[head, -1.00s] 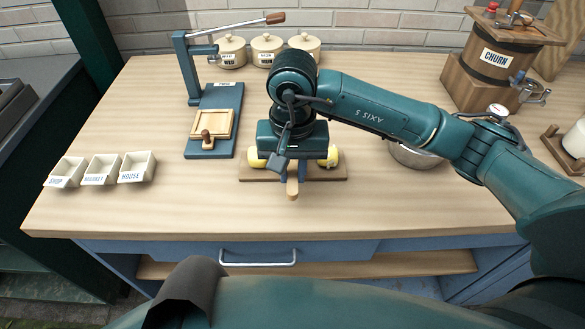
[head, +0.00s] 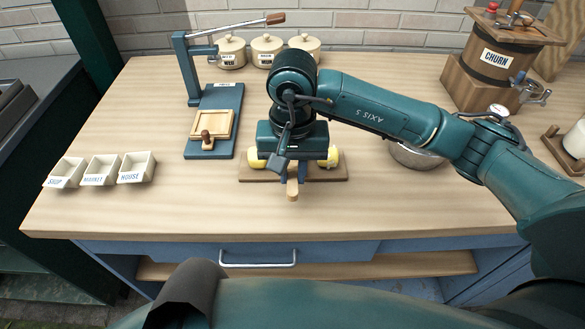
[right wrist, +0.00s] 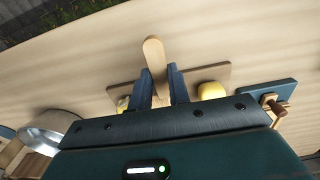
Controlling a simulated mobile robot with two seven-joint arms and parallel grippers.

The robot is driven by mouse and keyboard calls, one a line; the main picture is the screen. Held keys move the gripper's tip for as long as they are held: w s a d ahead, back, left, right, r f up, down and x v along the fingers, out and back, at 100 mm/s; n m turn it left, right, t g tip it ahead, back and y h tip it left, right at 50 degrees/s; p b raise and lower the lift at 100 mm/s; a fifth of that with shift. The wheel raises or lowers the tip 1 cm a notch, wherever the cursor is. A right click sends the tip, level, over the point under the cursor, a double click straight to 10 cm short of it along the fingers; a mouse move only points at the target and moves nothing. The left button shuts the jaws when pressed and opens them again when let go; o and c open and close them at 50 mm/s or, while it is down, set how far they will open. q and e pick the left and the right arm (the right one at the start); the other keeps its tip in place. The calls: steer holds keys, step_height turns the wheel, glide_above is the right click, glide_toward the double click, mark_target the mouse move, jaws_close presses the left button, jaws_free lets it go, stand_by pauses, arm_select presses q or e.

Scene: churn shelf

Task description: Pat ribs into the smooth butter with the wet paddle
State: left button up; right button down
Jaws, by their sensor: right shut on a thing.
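My right gripper (head: 291,168) is shut on the wooden paddle (head: 292,188) and hangs over the board (head: 250,174) in the middle of the bench. The paddle's pale rounded end sticks out between the fingers, and in the right wrist view it also shows between the two blue fingers (right wrist: 163,80). Yellow butter shows on the board at both sides of the gripper, as a left lump (head: 257,160) and a right lump (head: 334,156). The gripper hides the middle of the board, so I cannot tell whether the paddle touches butter there. My left gripper is not in view.
A metal bowl (head: 415,157) stands right of the board, partly under my right arm. A lever press (head: 222,110) stands to the left, and three labelled trays (head: 100,170) sit further left. The churn (head: 492,75) is back right. The bench front is clear.

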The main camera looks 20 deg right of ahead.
steer(key=shift+r+p, duration=0.7)
steer(key=shift+r, duration=1)
step_height(320, 180, up, 2)
steer(key=shift+r+p, duration=0.1)
steer(key=shift+p, duration=0.25)
steer(key=shift+r, duration=0.65)
